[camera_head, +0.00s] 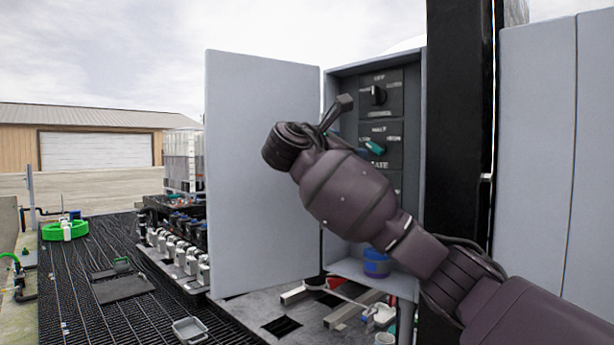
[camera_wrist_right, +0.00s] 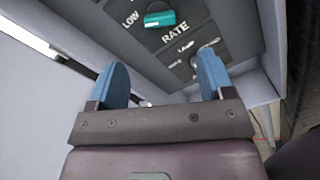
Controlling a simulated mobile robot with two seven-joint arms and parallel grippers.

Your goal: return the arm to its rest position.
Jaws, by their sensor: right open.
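My right arm (camera_head: 350,195) reaches in from the lower right of the head view, in front of an open grey cabinet (camera_head: 336,225). Its gripper is hidden behind the wrist there. In the right wrist view my right gripper (camera_wrist_right: 163,85) is open, with two blue fingertips apart and nothing between them. Beyond the fingers is the dark control panel (camera_wrist_right: 215,30) with a teal knob (camera_wrist_right: 160,19) above the word RATE. In the head view the panel shows a black knob (camera_head: 378,95) at the top and the teal knob (camera_head: 375,147) below it. My left gripper is not in view.
The cabinet door (camera_head: 262,170) stands open to the left of my arm. A black post (camera_head: 459,120) rises close on the right. A blue container (camera_head: 377,263) sits on the cabinet floor. Loose items lie on the bench below. The black grated floor (camera_head: 75,280) extends left.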

